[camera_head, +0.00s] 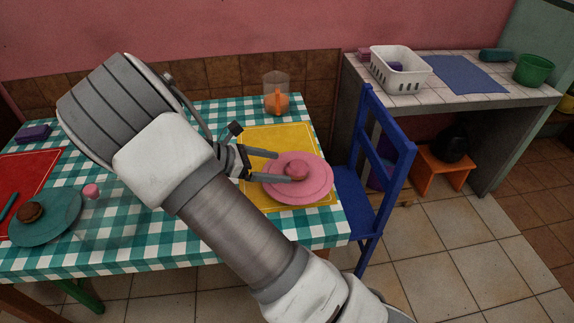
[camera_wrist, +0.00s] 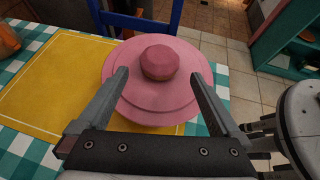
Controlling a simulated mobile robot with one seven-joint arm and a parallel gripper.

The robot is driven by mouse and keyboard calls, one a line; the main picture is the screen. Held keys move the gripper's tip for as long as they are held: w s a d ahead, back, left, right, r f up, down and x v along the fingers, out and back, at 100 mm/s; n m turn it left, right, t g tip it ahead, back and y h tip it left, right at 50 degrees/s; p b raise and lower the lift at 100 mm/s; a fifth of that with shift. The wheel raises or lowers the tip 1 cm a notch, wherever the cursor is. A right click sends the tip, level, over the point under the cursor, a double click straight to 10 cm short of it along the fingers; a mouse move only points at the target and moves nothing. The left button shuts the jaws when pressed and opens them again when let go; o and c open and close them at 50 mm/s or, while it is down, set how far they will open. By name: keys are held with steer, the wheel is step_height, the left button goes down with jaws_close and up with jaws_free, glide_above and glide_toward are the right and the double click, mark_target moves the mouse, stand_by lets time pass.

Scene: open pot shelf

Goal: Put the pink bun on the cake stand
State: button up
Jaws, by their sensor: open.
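The pink bun (camera_head: 297,168) sits on a round pink plate (camera_head: 312,190) on the yellow placemat. My gripper (camera_head: 283,167) is open and empty. Its fingertips (camera_wrist: 159,75) are spread to either side of the bun, with the bun at or just beyond the tips; contact does not show. A faint see-through shape (camera_head: 112,226) stands on the table's left part; I cannot tell if it is the cake stand.
A teal plate (camera_head: 60,226) with a brown bun (camera_head: 31,211) and a small pink item (camera_head: 91,191) are at left. A jug with orange contents (camera_head: 277,100) stands behind the yellow placemat (camera_head: 262,135). A blue chair (camera_head: 385,150) stands close on the right.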

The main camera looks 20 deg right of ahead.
steer(key=p+v, duration=0.1)
steer(key=v, duration=0.5)
steer(key=s+d+r+m+t+y, duration=0.1)
steer(key=s+r+m+t+y, duration=0.1)
steer(key=s+r+m+y, duration=0.4)
steer(key=s+d+r+m+t+y, duration=0.1)
steer(key=s+r+m+t+y, duration=0.2)
steer(key=s+r+m+y, duration=0.3)
steer(key=shift+s+r+m+t, duration=0.3)
steer(key=shift+s+r+m, duration=2.65)
steer(key=shift+s, duration=2.5)
